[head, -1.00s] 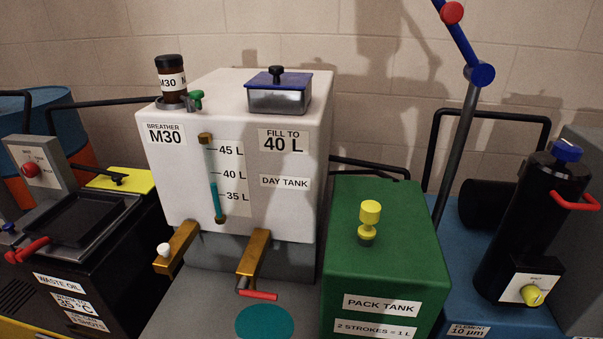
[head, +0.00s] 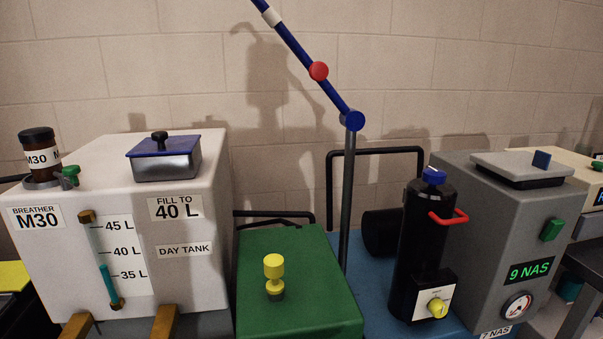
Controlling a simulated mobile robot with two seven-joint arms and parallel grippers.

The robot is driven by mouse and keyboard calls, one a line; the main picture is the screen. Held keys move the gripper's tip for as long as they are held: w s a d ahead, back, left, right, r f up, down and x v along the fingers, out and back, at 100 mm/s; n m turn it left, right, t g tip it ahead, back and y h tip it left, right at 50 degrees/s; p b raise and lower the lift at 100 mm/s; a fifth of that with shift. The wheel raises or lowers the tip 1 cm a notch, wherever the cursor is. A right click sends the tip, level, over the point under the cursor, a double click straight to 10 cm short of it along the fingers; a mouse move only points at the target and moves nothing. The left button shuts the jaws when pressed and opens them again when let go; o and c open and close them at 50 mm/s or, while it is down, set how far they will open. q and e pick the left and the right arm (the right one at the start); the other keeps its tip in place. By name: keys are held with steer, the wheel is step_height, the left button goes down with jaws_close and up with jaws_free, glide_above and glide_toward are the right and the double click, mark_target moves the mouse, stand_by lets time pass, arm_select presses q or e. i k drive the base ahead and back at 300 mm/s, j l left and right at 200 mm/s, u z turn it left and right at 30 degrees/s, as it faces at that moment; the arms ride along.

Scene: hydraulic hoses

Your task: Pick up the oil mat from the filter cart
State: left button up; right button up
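The blue filter cart (head: 375,295) stands right of centre, behind and beside the green pack tank. It carries a black upright filter housing (head: 421,245) with a blue cap, a red handle and a yellow knob. A black tube frame (head: 375,152) rises at its back. I cannot make out an oil mat on the part of the cart in view; its front and lower parts are cut off by the bottom edge.
A green pack tank (head: 290,285) with a yellow knob stands centre front. The white day tank (head: 120,225) stands left. A grey unit (head: 495,225) reading 9 NAS stands right of the cart.

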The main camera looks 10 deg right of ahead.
mark_target(515, 166)
steer(key=l+z, duration=0.15)
steer(key=z, duration=1.4)
steer(key=l, duration=0.35)
steer(key=i+l, duration=0.15)
steer(key=l, duration=0.15)
